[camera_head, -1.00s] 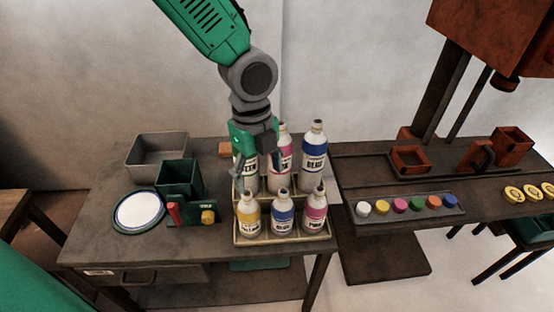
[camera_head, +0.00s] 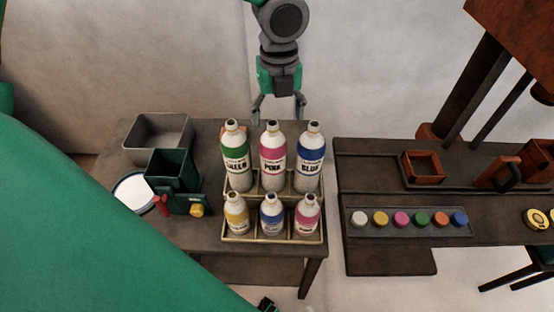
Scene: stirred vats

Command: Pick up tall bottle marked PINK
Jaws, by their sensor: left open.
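The tall bottle marked PINK (camera_head: 273,160) stands upright in the back row of a two-tier rack (camera_head: 275,238). It has a white body, a pink band and a dark cap. The tall GREEN bottle (camera_head: 235,160) is on its left and the tall BLUE bottle (camera_head: 309,160) on its right. My left gripper (camera_head: 279,112) is open and empty, pointing down, with its fingers just above the PINK bottle's cap in the picture. I cannot tell whether it is over or behind the bottle. My right gripper is not in view.
A grey bin (camera_head: 158,134), a dark green box (camera_head: 172,172) and a white plate (camera_head: 133,191) are at left. Colored knobs (camera_head: 410,220) line the bench at right.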

